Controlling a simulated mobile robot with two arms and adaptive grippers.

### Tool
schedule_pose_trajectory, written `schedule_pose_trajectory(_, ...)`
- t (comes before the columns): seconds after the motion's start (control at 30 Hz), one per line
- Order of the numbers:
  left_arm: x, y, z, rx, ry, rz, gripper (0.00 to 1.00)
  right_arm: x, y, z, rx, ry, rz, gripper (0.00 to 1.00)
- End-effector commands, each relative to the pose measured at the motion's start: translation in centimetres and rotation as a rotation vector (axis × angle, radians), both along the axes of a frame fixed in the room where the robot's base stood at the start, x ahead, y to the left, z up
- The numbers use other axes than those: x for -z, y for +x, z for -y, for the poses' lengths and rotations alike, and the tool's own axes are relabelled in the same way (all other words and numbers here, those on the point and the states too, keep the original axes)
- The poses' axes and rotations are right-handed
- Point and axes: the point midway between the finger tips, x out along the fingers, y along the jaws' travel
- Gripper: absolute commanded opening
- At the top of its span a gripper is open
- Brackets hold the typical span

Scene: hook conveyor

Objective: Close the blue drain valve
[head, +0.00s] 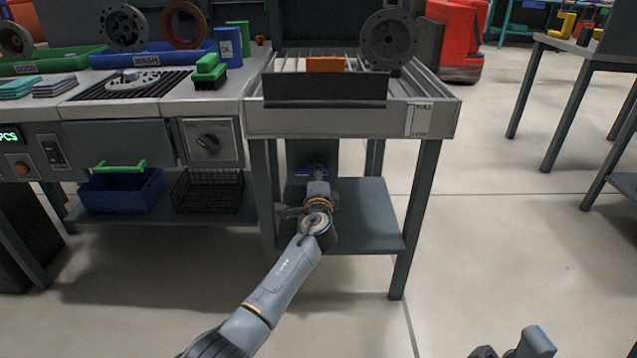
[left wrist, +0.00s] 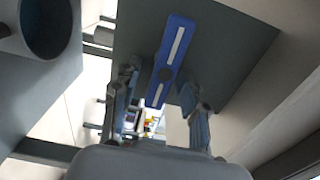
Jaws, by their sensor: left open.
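The blue drain valve handle (left wrist: 171,60) is a flat bar with white stripes and a dark round hub. In the left wrist view it stands lengthwise, slightly tilted, against a grey panel. In the head view, blue (head: 302,175) shows below the conveyor table, mostly hidden by my gripper. My left gripper (head: 318,168) reaches in under the table at the handle. In the left wrist view its two fingers (left wrist: 160,105) are apart, with the handle's lower end between them; contact cannot be told. My right gripper (head: 512,347) shows only in part at the bottom edge.
The table's legs and lower shelf (head: 370,215) surround my left arm. An orange block (head: 325,64) and a grey disc (head: 388,40) are on top. A black wire basket (head: 207,190) and a blue bin (head: 120,190) stand left.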

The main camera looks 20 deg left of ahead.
Motion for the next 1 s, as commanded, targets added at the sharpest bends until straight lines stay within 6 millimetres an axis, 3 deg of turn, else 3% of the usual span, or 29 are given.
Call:
schedule_pose_trajectory(0.17,0.1,-2.0,0.6,0.002,-0.002,0.001,0.43,-0.1,-0.1,0.0,0.000,0.002,0.005,1.00)
schedule_pose_trajectory(0.6,0.1,-9.8,2.9,0.002,-0.001,-0.002,0.43,-0.2,-0.1,0.0,0.000,0.002,0.008,1.00)
schedule_pose_trajectory(0.8,0.0,-11.1,3.3,0.001,0.002,-0.001,0.43,-0.2,-0.1,0.0,0.000,0.002,0.008,1.00)
schedule_pose_trajectory(1.0,0.0,-11.2,3.3,0.001,0.002,-0.001,0.43,-0.2,-0.1,0.0,-0.001,0.002,0.008,1.00)
